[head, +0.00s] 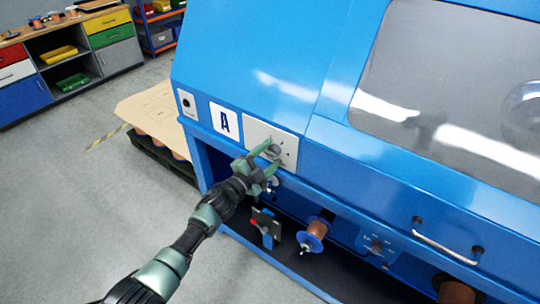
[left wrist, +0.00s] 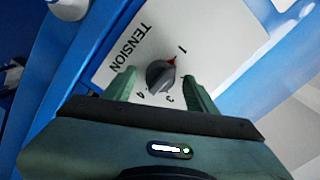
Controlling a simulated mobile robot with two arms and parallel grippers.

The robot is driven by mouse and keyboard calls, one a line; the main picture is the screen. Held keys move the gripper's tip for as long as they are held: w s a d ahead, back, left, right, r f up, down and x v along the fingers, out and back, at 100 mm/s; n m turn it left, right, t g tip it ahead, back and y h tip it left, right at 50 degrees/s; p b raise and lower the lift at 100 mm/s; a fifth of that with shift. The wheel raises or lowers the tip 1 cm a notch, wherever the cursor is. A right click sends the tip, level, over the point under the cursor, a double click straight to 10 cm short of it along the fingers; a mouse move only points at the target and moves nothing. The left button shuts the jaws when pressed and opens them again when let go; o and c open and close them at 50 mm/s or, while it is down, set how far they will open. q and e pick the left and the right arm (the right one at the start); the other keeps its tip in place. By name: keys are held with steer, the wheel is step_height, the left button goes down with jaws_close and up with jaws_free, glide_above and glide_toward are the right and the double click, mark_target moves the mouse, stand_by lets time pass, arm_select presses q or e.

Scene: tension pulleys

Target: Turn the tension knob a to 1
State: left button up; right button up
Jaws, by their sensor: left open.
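Tension knob a is a dark grey round knob (left wrist: 159,76) on a white plate (left wrist: 140,53) marked TENSION, shown in the left wrist view. Its red mark points toward the number 1 (left wrist: 182,49). The 3 and 4 show below the knob, and the right finger covers part of the scale. My left gripper (head: 268,156) is open at the plate. In the left wrist view its green fingers stand either side of the knob, with gaps visible between.
The blue machine's face surrounds the plate. Below it is an open bay with a copper spool (head: 317,229) and a red-tipped lever (head: 254,222). A metal handle (head: 445,240) sticks out at the right. Clear grey floor lies to the left.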

arm_select(q)
steer(key=v, duration=0.7)
steer(key=shift+s+a, duration=0.25)
steer(key=s+a+f+n+g+y, duration=0.1)
steer(key=s+a+f+n+y, duration=0.3)
steer(key=f, duration=0.7)
steer(key=s+a+f+n+g+y, duration=0.1)
steer(key=s+a+f+n+g, duration=0.15)
steer(key=s+a+f, duration=0.55)
steer(key=s+a+f+n+g+y, duration=0.1)
steer(key=s+f+n+y, duration=0.25)
steer(key=f, duration=0.95)
steer(key=s+a+f+n+g+y, duration=0.1)
steer(key=s+a+f+n+g, duration=0.1)
steer(key=s+f, duration=0.7)
steer(key=s+a+f+n+g+y, duration=0.1)
steer(key=s+a+f+n+g, duration=0.2)
steer(key=s, duration=0.9)
steer(key=s+f+g, duration=0.2)
steer(key=s+f, duration=0.1)
steer(key=s, duration=0.7)
steer(key=s+f+n+g, duration=0.1)
steer(key=s+f+g, duration=0.1)
steer(key=s, duration=0.8)
steer(key=shift+s+a+f+n, duration=0.3)
steer(key=shift+a+f, duration=0.2)
steer(key=shift+f, duration=0.05)
